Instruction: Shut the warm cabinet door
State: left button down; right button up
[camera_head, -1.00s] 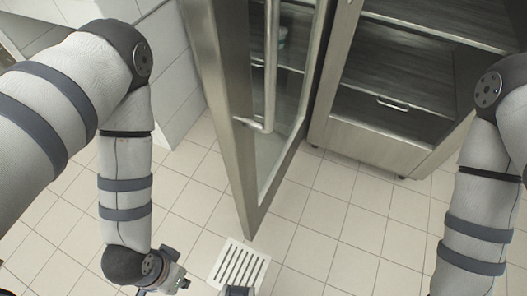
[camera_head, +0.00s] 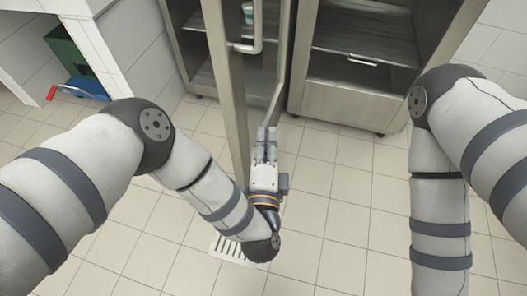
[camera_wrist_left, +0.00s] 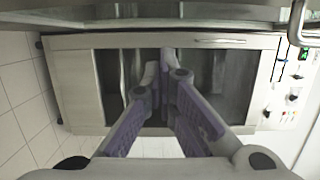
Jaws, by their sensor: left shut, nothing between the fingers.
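The warm cabinet (camera_head: 352,100) stands at the back with its front open and shelves showing. Its glass door (camera_head: 232,100) stands swung out towards me, with a steel frame and a bar handle (camera_head: 258,30). My left gripper (camera_head: 266,130) is shut and empty, its fingers pointing towards the cabinet beside the lower part of the door. Whether they touch the door cannot be told. In the left wrist view the shut fingers (camera_wrist_left: 165,65) show in the middle, and a bar handle (camera_wrist_left: 298,25) shows at the top right. My right gripper is out of view.
A green box (camera_head: 65,50) and a blue item (camera_head: 85,88) with a red-tipped handle sit in a recess at the left. A slotted floor drain (camera_head: 228,250) lies under my left arm. Tiled floor (camera_head: 340,200) is clear between my arms.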

pick_arm(q)
jog(key=w+a, duration=0.3)
jog(key=w, duration=0.2)
jog(key=shift+a, duration=0.25)
jog(key=shift+r, duration=0.1)
